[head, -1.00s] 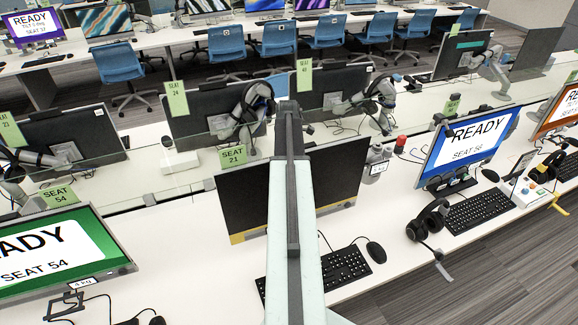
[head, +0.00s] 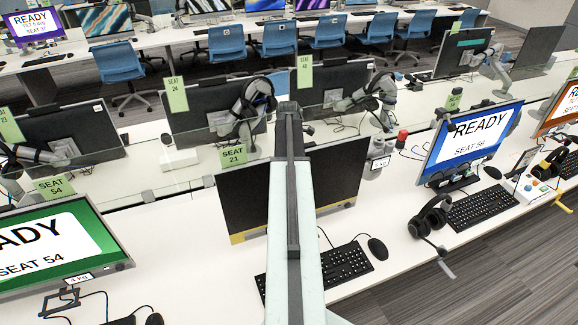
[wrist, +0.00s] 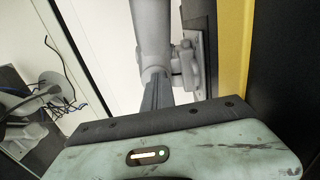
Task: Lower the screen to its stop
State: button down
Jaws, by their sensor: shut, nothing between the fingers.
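The screen (head: 337,178) is a dark, blank monitor in the middle of the head view, with a yellow strip along its bottom edge. It stands above the white desk, and my arm hides its centre. In the wrist view, a yellow strip (wrist: 236,45) runs beside a grey support arm (wrist: 151,28) and its bracket (wrist: 198,55). My gripper (wrist: 157,88) shows as a dark, narrow shape close to this support arm, shut and empty. I cannot tell whether it touches anything. In the head view the fingers cannot be made out.
A keyboard (head: 345,262) and mouse (head: 377,248) lie below the screen. A green SEAT 54 monitor (head: 55,240) stands at left, a blue READY monitor (head: 472,145) at right. A headset (head: 428,217) is beside it. A clear divider and more monitors stand behind.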

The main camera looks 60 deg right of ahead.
jog(key=shift+s+a+r+p, duration=0.1)
jog(key=shift+a+p, duration=0.1)
jog(key=shift+p, duration=0.15)
notch_tip(320, 180, up, 14)
jog(key=p, duration=1.4)
jog(key=shift+d, duration=0.2)
